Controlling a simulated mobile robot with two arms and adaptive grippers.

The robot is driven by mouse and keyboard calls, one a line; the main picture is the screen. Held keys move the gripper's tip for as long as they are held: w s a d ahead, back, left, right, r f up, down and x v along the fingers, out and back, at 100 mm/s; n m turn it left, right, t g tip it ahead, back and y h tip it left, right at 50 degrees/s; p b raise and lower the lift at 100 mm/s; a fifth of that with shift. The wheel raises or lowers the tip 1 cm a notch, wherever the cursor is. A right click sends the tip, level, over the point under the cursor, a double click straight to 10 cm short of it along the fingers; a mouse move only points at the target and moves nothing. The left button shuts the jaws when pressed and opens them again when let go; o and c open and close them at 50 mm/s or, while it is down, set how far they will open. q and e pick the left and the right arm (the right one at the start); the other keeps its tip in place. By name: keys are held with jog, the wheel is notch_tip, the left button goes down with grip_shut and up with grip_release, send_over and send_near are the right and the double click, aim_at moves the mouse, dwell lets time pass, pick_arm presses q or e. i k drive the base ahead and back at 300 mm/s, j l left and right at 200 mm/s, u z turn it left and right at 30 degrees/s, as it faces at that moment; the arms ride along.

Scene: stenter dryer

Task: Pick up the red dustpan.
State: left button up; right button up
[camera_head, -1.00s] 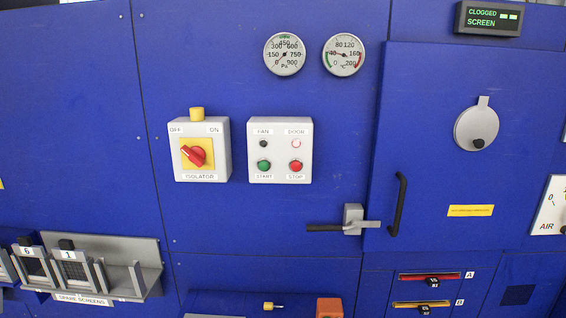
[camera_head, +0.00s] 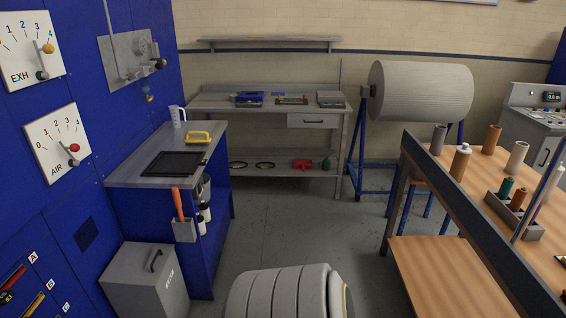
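A small red object (camera_head: 302,164), which looks like the red dustpan, lies on the lower shelf (camera_head: 270,172) of the grey workbench at the back wall. It is far off and small, so its exact shape is hard to tell. A dark green object (camera_head: 326,164) sits just to its right. Neither of my grippers is in view.
A blue cabinet with a grey top (camera_head: 135,178) stands at the left, with a grey bin (camera_head: 130,285) before it. A wooden table (camera_head: 420,180) is at the right. A pale banded rounded object (camera_head: 285,293) fills the bottom centre. Grey floor (camera_head: 275,225) is clear between.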

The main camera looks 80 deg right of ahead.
aim_at(303, 165)
jog(key=z, duration=2.9)
jog(key=i+u, duration=0.1)
jog(key=i, duration=3.25)
